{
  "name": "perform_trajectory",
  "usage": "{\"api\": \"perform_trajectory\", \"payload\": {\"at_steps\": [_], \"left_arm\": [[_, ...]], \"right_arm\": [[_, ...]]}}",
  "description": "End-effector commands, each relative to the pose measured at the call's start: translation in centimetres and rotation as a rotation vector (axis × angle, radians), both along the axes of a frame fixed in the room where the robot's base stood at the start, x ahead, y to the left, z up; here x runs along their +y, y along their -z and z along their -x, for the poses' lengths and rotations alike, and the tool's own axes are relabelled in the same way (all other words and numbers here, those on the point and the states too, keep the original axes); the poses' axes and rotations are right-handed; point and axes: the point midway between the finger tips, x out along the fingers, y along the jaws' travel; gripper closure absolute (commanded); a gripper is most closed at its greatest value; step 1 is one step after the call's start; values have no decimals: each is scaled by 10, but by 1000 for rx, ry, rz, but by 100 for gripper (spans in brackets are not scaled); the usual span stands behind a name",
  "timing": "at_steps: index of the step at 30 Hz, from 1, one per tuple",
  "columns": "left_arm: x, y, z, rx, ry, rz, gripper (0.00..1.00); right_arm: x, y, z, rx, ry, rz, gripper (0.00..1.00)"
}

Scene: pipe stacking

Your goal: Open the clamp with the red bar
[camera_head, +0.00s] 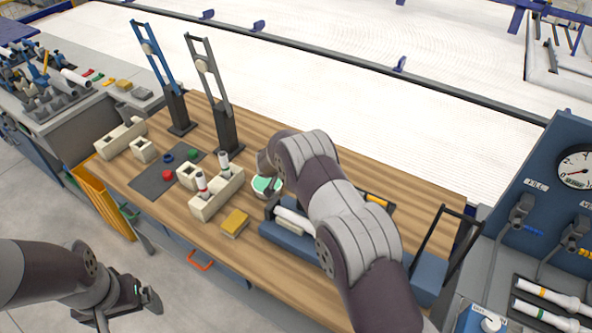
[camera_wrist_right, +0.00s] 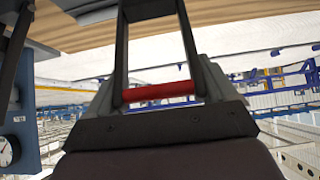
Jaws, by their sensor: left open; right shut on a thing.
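The red bar (camera_wrist_right: 158,92) crosses between the two legs of a dark clamp handle (camera_wrist_right: 187,35) in the right wrist view. My right gripper (camera_wrist_right: 160,84) is shut on the bar, with a grey finger at each side. In the head view my right arm hides the gripper and the red bar. A blue clamp base (camera_head: 283,238) with a white pipe shows on the table beside that arm. A raised black clamp handle (camera_head: 436,237) stands at its right end. My left gripper (camera_head: 128,306) is open and empty over the floor, off the table's left front.
A blue gauge panel (camera_head: 560,215) stands at right. The floor around my left gripper is clear.

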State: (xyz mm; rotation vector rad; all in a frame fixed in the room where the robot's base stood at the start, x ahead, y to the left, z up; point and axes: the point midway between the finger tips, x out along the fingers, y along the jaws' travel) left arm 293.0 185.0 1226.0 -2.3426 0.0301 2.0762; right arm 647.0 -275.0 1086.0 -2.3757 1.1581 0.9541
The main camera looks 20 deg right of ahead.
Motion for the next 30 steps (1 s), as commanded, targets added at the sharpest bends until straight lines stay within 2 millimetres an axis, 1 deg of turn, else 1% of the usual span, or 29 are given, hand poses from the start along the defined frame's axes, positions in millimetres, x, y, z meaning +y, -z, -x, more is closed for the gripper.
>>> {"api": "perform_trajectory", "payload": {"at_steps": [1,7,23,24,25,30], "left_arm": [[0,-2,0,0,0,0,4],[0,-4,0,0,0,0,4],[0,-4,0,0,0,0,4],[0,-4,0,0,0,0,4],[0,-4,0,0,0,0,4],[0,-4,0,0,0,0,4]], "right_arm": [[-3,-1,-1,2,0,3,71],[-7,0,-4,3,-1,1,70],[-9,2,-4,7,0,2,70],[-8,3,-4,7,0,2,6],[-8,3,-4,7,0,2,4],[-8,1,-4,5,0,1,4]]}}
